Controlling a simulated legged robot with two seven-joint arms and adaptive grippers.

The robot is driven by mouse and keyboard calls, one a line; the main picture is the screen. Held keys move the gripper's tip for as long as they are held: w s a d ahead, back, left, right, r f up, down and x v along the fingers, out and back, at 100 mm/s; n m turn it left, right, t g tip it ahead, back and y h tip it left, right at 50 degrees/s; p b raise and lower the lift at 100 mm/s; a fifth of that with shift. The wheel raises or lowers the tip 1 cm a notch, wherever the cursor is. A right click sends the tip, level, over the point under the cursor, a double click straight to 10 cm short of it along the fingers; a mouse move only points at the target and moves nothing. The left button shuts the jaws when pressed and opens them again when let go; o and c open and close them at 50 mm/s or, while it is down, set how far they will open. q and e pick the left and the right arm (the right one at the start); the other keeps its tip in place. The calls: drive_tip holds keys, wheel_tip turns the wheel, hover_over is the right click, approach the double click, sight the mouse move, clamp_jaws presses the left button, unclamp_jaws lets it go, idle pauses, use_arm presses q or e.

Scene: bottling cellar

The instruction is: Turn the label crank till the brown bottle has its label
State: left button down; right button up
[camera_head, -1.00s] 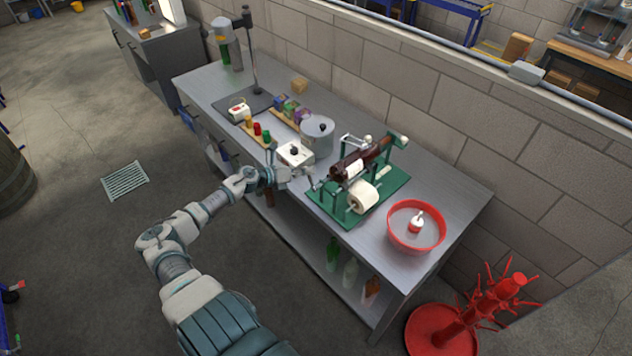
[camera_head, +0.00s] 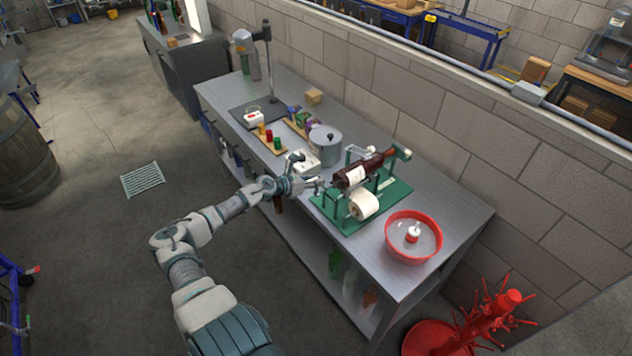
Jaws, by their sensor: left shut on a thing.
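The brown bottle (camera_head: 373,167) lies on its side in the label machine, neck towards the upper right. A white label patch (camera_head: 355,176) shows on its lower-left part; I cannot tell whether it is fully wrapped. The machine has a green base (camera_head: 390,196) and a white label roll (camera_head: 364,206) below the bottle. The label crank is on the machine's left side, mostly hidden by my left gripper (camera_head: 312,184). That gripper is shut on the crank handle, with its arm reaching in from the lower left. My right gripper is out of view.
A red bowl (camera_head: 391,236) stands right of the machine. A red bottle tree (camera_head: 480,322) stands on the floor at lower right.

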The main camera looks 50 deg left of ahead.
use_arm(q)
drive_tip(key=shift+s+d+f, duration=0.25)
drive_tip(key=shift+d+f, duration=0.25)
drive_tip(key=shift+f, duration=0.15)
drive_tip(key=c, duration=1.2)
unclamp_jaws()
drive_tip(key=shift+o, duration=0.7)
drive_tip(key=shift+w+r, duration=0.15)
drive_tip(key=shift+r, duration=0.1)
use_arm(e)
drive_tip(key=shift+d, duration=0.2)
use_arm(q)
drive_tip(key=shift+a, duration=0.1)
drive_tip(key=shift+v, duration=0.8)
drive_tip(key=v, duration=1)
drive_tip(key=shift+a, duration=0.1)
